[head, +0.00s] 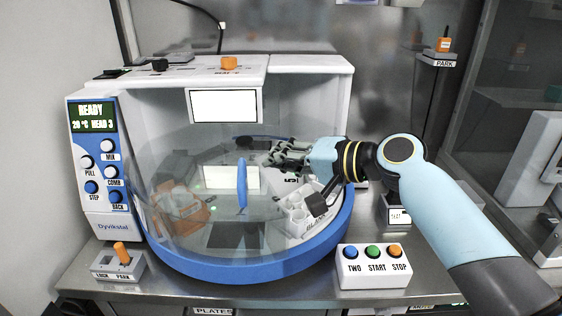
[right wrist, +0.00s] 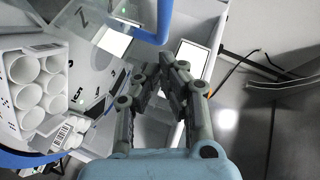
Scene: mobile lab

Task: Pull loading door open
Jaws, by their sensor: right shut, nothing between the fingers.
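The loading door (head: 215,150) is a clear curved panel on the front of the white and blue machine. Its upright blue handle (head: 241,185) stands near the middle, and a blue bar that looks like the handle shows at the top of the right wrist view (right wrist: 165,18). My right gripper (head: 275,152) is right of the handle's upper part, apart from it. In the right wrist view my right gripper (right wrist: 160,68) has its fingertips together with nothing between them. I cannot tell how far the door is turned. My left gripper is out of view.
A white tube rack (head: 300,212) sits inside at the right. An orange-brown rack (head: 180,208) shows through the door. A button box (head: 374,267) and a lock box (head: 118,265) stand in front. The control panel (head: 97,165) reads READY.

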